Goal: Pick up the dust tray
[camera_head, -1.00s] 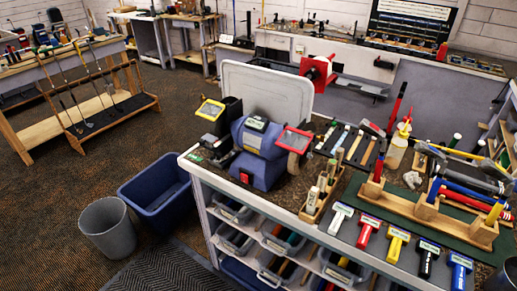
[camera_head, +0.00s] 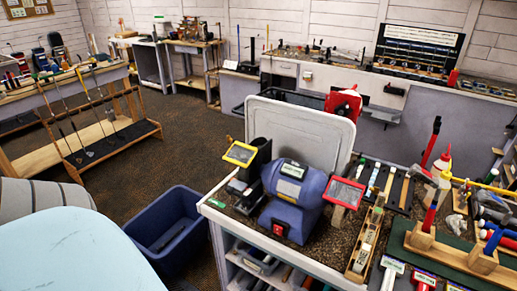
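A pale grey, rounded rectangular tray-like panel (camera_head: 300,126) stands upright on the workbench behind the blue bench grinder (camera_head: 291,203). It looks like the dust tray, though no label shows. The grinder hides its lower part. A pale blue and ribbed grey part of my own body fills the lower left corner, apart from the tray. Neither of my grippers shows in this view, and nothing is seen touching the tray.
A blue bin (camera_head: 178,235) stands on the floor left of the workbench (camera_head: 225,217). Tools and a wooden club rack (camera_head: 467,262) crowd the bench's right side. A red device (camera_head: 343,101) sits behind the tray. Carpet is open at centre left.

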